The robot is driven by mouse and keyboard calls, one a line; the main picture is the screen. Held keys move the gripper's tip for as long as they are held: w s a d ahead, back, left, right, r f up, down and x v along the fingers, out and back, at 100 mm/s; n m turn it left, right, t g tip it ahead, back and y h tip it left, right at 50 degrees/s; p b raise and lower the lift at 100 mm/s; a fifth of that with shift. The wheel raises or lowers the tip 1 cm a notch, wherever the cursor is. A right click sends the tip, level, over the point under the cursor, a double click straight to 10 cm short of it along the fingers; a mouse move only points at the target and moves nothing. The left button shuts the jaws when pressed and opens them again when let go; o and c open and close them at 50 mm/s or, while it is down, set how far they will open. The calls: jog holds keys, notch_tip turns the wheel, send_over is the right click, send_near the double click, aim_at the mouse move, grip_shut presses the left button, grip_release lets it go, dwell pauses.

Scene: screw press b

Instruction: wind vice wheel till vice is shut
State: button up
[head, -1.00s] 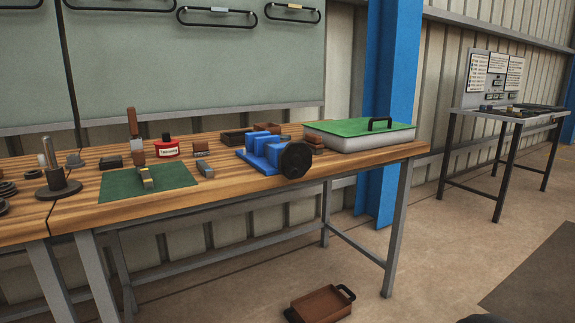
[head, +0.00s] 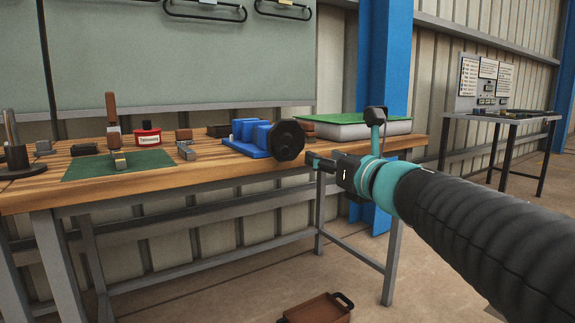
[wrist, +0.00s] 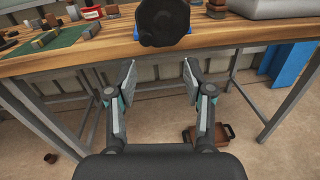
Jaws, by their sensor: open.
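The blue vice (head: 250,137) sits at the front edge of the wooden bench. Its round black wheel (head: 287,140) faces out over the edge; it also shows at the top of the wrist view (wrist: 163,22). The vice's jaw gap is too small to tell. My gripper (head: 312,160) is to the right of the wheel and apart from it in the head view. In the wrist view my gripper (wrist: 158,82) has its two fingers spread, with nothing between them, and the wheel lies beyond the fingertips.
The wooden bench (head: 200,172) has a green mat (head: 85,167), a red-labelled pot (head: 147,135) and small blocks left of the vice. A green-lidded case (head: 350,126) stands to the right. A brown tray (head: 318,308) lies on the floor.

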aim_at(285, 150)
jog(key=w+a+n, duration=0.1)
jog(key=w+a, duration=0.2)
jog(key=w+a+n, duration=0.1)
jog(key=w+a, duration=0.2)
jog(key=w, duration=0.1)
jog(key=w+a+n+g+y, duration=0.1)
jog(key=w+a, duration=0.2)
jog(key=w, duration=0.1)
jog(key=shift+w+a+f, duration=0.2)
jog(key=shift+w+f, duration=0.05)
jog(key=shift+f, duration=0.1)
grip_shut()
jog(key=shift+r+m, duration=0.15)
jog(key=shift+m, duration=0.25)
